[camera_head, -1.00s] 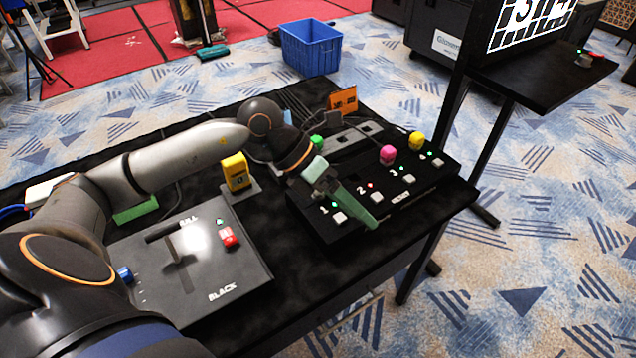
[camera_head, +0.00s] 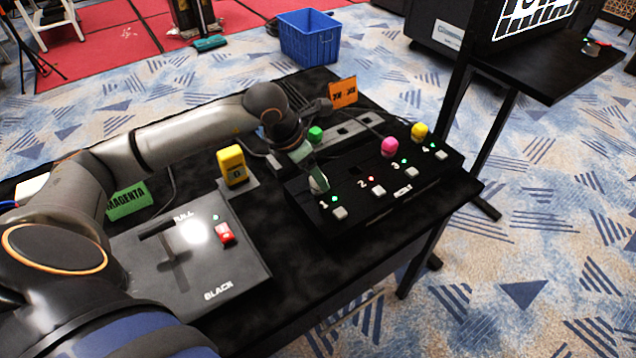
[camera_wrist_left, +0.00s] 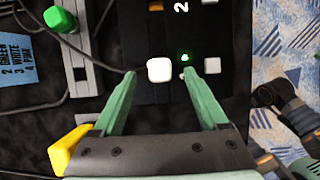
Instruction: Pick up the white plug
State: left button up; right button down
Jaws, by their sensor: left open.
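The white plug (camera_wrist_left: 159,69) stands at position 1 of the black numbered panel (camera_head: 345,212), with a dark cable running from it to the left in the wrist view. In the head view the plug (camera_head: 319,184) is partly hidden by my left gripper (camera_head: 313,174). My left gripper also shows in the wrist view (camera_wrist_left: 162,80), open and pointing down, with its green fingers on either side of the plug and gaps between. My right gripper is in neither view.
Pink (camera_head: 389,146) and yellow (camera_head: 419,130) plugs stand on the panel. A green plug (camera_head: 315,133) is behind my gripper on a grey strip. A yellow box (camera_head: 232,166) and a black control box (camera_head: 236,265) are to the left. White buttons line the panel's front.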

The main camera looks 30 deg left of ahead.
pick_arm(q)
jog(key=x, duration=0.3)
jog(key=shift+w+d+f, duration=0.1)
jog(key=shift+w+f, duration=0.15)
jog(key=shift+f, duration=0.05)
grip_shut()
dwell(0.3)
